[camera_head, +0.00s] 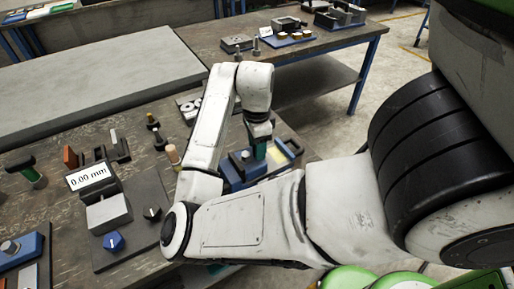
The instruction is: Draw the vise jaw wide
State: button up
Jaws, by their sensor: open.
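My gripper (260,140) points down over a blue device (229,177) at the right part of the workbench, partly hidden by my arm. This blue device looks like the vise, but its jaw cannot be made out clearly. A green piece shows just below my gripper; I cannot tell whether it belongs to the gripper or to the device. My fingertips are too small and covered to see whether they touch anything.
A gauge reading "0.00 mm" (88,177) stands on the workbench (60,135) at left, by a grey block (108,214) and a blue knob (113,242). Small tools stand behind it. A second table (330,38) with trays is at the back. A grey slab (100,85) lies behind.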

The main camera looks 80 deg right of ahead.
jog(key=shift+f, duration=0.35)
jog(key=shift+c, duration=0.2)
grip_shut()
